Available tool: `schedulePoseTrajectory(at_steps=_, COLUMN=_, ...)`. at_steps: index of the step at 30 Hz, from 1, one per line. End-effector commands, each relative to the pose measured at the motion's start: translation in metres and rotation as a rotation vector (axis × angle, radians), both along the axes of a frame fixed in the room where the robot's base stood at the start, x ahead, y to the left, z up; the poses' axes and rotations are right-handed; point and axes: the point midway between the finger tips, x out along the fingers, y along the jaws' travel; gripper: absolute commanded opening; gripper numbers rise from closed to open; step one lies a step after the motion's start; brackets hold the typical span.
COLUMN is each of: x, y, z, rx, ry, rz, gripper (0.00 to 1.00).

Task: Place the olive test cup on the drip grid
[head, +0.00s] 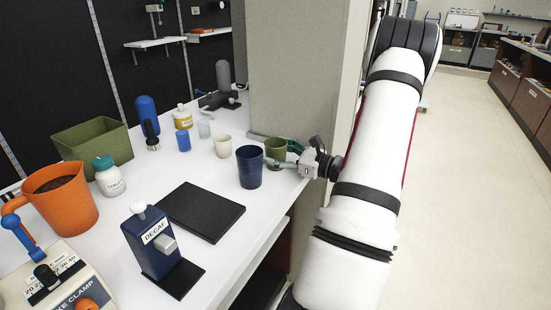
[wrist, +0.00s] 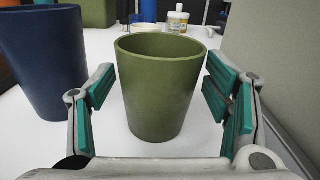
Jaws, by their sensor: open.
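The olive test cup (head: 276,146) stands upright on the white counter near its right edge. In the wrist view the olive cup (wrist: 158,90) stands between the teal pads of my open gripper (wrist: 160,88), with gaps on both sides. In the head view my gripper (head: 283,156) reaches in from the right at cup height and partly hides the cup. A flat black slab (head: 202,211) lies on the counter at the front left of the cup; it looks like the drip grid, though no grid pattern shows.
A dark blue cup (head: 250,168) stands close left of the olive cup, also in the wrist view (wrist: 42,60). A cream cup (head: 223,147) is behind it. The DECAF dispenser (head: 153,240) stands in front of the slab. A grey pillar (head: 293,70) rises behind my gripper.

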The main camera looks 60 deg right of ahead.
Motion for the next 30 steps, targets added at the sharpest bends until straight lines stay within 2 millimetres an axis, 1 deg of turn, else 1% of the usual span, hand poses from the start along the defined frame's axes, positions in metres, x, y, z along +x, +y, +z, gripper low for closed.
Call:
schedulePoseTrajectory(at_steps=3, x=-0.001, y=0.000, z=0.000, rx=0.000, ry=0.000, rz=-0.001, gripper=0.71)
schedulePoseTrajectory(at_steps=4, x=-0.001, y=0.000, z=0.000, rx=0.000, ry=0.000, rz=-0.001, gripper=0.69)
schedulePoseTrajectory(at_steps=5, x=-0.001, y=0.000, z=0.000, rx=-0.001, ry=0.000, rz=0.000, gripper=0.62)
schedulePoseTrajectory(at_steps=6, x=-0.001, y=0.000, z=0.000, rx=-0.001, ry=0.000, rz=0.000, gripper=0.53)
schedulePoseTrajectory(at_steps=8, x=-0.001, y=0.000, z=0.000, rx=-0.001, ry=0.000, rz=0.000, gripper=0.39)
schedulePoseTrajectory(at_steps=9, x=-0.001, y=0.000, z=0.000, rx=-0.001, ry=0.000, rz=0.000, gripper=0.30)
schedulePoseTrajectory(at_steps=10, x=-0.001, y=0.000, z=0.000, rx=-0.001, ry=0.001, rz=0.000, gripper=0.24)
schedulePoseTrajectory(at_steps=11, x=-0.001, y=0.000, z=0.000, rx=-0.001, ry=0.001, rz=0.000, gripper=0.19)
schedulePoseTrajectory(at_steps=13, x=-0.001, y=0.000, z=0.000, rx=-0.001, ry=0.000, rz=0.000, gripper=0.19)
schedulePoseTrajectory(at_steps=14, x=-0.001, y=0.000, z=0.000, rx=-0.001, ry=0.000, rz=0.000, gripper=0.15)
schedulePoseTrajectory(at_steps=23, x=-0.001, y=0.000, z=0.004, rx=-0.001, ry=0.001, rz=0.000, gripper=0.15)
schedulePoseTrajectory(at_steps=26, x=-0.001, y=0.000, z=0.011, rx=-0.002, ry=0.001, rz=0.000, gripper=0.15)
schedulePoseTrajectory(at_steps=30, x=-0.001, y=0.000, z=0.029, rx=-0.004, ry=0.001, rz=0.000, gripper=0.15)
